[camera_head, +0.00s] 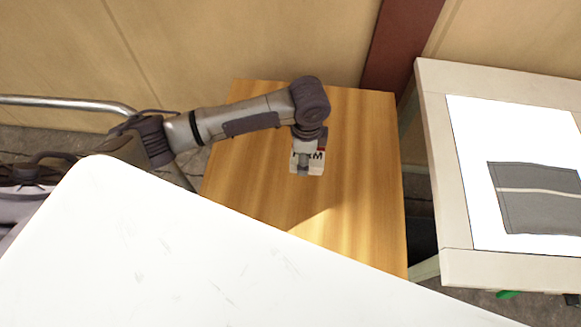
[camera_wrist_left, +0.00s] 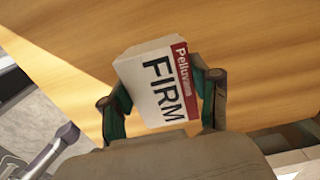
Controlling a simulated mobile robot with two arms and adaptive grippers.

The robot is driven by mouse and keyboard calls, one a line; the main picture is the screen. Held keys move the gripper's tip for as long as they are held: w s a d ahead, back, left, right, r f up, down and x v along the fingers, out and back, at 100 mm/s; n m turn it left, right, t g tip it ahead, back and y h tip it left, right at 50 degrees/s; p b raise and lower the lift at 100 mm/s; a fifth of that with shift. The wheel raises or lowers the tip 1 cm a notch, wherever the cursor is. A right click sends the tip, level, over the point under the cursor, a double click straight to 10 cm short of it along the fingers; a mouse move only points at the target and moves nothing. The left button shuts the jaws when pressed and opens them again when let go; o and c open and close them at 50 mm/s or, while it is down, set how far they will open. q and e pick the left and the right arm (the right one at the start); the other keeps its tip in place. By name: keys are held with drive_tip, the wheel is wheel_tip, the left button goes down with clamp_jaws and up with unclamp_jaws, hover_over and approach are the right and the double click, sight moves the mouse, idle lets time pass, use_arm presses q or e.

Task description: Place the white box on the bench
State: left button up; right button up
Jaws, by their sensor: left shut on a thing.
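My left gripper (camera_head: 305,160) points down over the bench and is shut on the box. In the left wrist view the box (camera_wrist_left: 158,85) sits between the two fingers of the left gripper (camera_wrist_left: 161,90), with wood grain behind it. I cannot tell whether the box touches the bench top. My right gripper is not in view.
A white tabletop (camera_head: 170,250) fills the near foreground and covers the bench's near left part. A pale table (camera_head: 436,150) on the right carries a white sheet and a grey fabric piece (camera_head: 530,215). A metal rail (camera_head: 70,101) is at left. The bench top around the box is clear.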

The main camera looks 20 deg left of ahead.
sight(289, 180)
use_arm(q)
drive_tip(key=s+a+f, duration=0.2)
drive_tip(key=shift+s+a+p, duration=0.2)
drive_tip(key=shift+a+p, duration=0.1)
drive_tip(key=shift+a, duration=0.1)
drive_tip(key=shift+a+f, duration=0.1)
drive_tip(key=shift+f, duration=0.2)
drive_tip(key=shift+f+p, duration=0.3)
drive_tip(key=shift+f, duration=1.6)
drive_tip(key=o, duration=1.2)
drive_tip(key=shift+f, duration=0.1)
wheel_tip(289, 180, up, 12)
